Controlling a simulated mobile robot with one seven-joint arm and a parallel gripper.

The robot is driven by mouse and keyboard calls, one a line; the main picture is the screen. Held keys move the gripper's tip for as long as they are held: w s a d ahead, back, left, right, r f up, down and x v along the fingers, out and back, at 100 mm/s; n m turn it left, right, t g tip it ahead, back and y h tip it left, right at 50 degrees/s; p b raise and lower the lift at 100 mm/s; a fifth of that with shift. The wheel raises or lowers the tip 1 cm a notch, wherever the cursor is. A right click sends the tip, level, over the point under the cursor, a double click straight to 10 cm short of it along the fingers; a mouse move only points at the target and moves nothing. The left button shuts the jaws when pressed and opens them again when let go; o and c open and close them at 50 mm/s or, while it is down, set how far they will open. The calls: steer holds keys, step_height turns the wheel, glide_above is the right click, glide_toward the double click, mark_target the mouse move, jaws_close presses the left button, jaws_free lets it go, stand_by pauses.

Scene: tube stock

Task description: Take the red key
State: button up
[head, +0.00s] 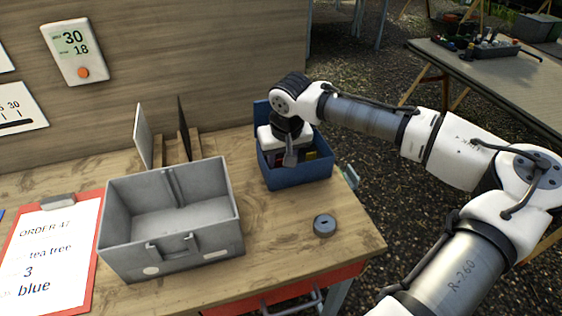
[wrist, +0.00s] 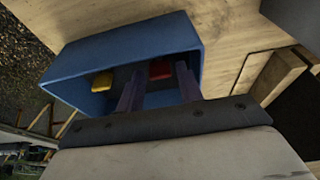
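A blue bin (head: 302,177) stands on the wooden bench, and my gripper (head: 290,158) points down into it. In the wrist view, the same bin (wrist: 125,48) is open in front of my fingers. A red object (wrist: 160,69), which looks like the red key, is inside the bin, seen between and beyond my two fingers. A yellow object (wrist: 103,80) is to the left, outside the fingers. My gripper (wrist: 158,88) is open, its fingers apart. Much of the bin's inside is dark or hidden, and the key's full shape does not show.
An empty grey box (head: 172,260) stands left of the bin. A dark round ring (head: 324,225) lies in front of the bin. A clipboard (head: 52,255) reads order 47, tea tree, 3, blue. A display (head: 75,52) hangs on the wall. Upright panels (head: 143,137) stand behind the box.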

steer(key=shift+w+f, duration=0.1)
steer(key=shift+f, duration=0.2)
steer(key=c, duration=0.7)
steer(key=shift+c, duration=0.2)
steer(key=shift+r, duration=0.1)
